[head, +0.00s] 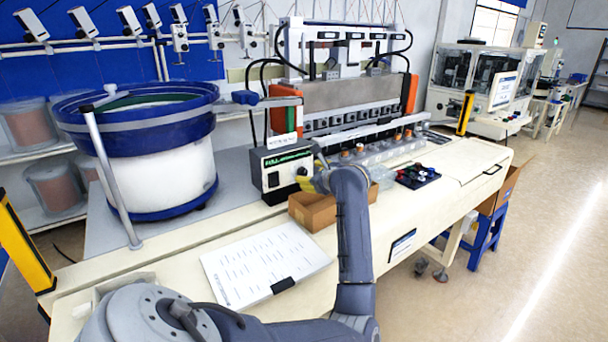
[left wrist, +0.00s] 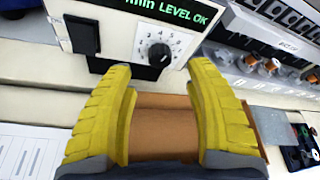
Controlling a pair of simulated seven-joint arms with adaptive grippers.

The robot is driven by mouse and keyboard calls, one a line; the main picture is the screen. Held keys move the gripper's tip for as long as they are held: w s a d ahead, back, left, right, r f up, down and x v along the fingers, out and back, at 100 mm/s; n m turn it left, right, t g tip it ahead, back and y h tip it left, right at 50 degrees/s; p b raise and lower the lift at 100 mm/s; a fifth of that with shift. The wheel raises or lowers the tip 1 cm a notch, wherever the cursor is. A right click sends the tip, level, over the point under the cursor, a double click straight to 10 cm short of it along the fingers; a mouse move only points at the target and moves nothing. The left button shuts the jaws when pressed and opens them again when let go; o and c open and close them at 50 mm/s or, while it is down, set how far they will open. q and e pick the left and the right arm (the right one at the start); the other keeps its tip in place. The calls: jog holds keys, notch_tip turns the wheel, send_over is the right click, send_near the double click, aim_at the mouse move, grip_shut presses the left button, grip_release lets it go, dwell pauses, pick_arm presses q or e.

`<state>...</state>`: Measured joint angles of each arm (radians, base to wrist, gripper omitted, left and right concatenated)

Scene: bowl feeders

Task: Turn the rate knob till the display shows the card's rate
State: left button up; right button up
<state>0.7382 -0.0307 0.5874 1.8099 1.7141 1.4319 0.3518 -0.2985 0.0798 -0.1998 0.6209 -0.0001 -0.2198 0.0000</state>
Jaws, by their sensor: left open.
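The rate knob (left wrist: 159,54) is a black dial with numbers around it on the white front of the control box (head: 277,171). In the left wrist view it sits between and beyond my yellow fingertips, apart from them. The green-lit display (left wrist: 165,12) is above the knob; "LEVEL OK" reads clearly, but the rate figure is cut off. A white card (head: 283,142) stands on top of the box, its print too small to read. My left gripper (left wrist: 160,75) is open and empty in front of the box. My right gripper is not in view.
A brown cardboard box (head: 312,212) sits below the gripper, in front of the control box. A black switch (left wrist: 83,35) is left of the knob. A printed sheet (head: 264,265) lies on the bench. The blue bowl feeder (head: 137,125) stands at left. A dark tray of coloured parts (head: 416,176) lies right.

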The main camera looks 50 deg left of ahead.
aim_at(304, 173)
pick_arm(q)
jog(key=shift+x, duration=2.9)
jog(key=shift+o, duration=0.3)
grip_shut()
